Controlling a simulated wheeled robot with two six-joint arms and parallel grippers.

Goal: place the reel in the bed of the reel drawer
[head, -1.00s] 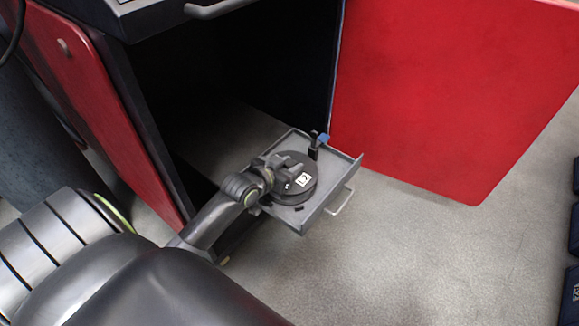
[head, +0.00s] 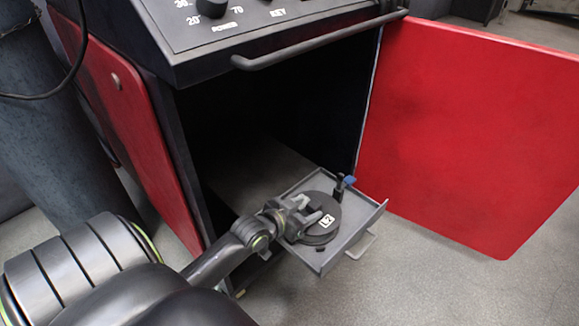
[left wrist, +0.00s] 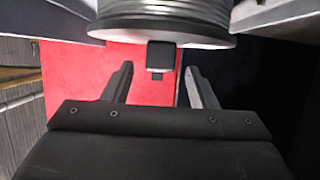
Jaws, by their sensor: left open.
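The reel (head: 320,232) is a dark disc with a white label on top. It lies in the grey reel drawer (head: 370,222), which is pulled out of the cabinet. My left gripper (head: 310,213) is at the reel's left side, with its fingers spread. In the left wrist view, the reel (left wrist: 165,24) shows its ribbed grey side at the top, with a dark block (left wrist: 161,56) beside its rim. The open fingers (left wrist: 160,83) are apart from it and hold nothing. Part of the reel is hidden by the gripper in the head view. My right gripper is not in view.
A post with a blue tip (head: 343,186) stands at the drawer's back corner. The drawer has a front handle (head: 361,246). A red door (head: 470,125) stands open to the right. A bar handle (head: 310,45) juts out above. The floor at right is clear.

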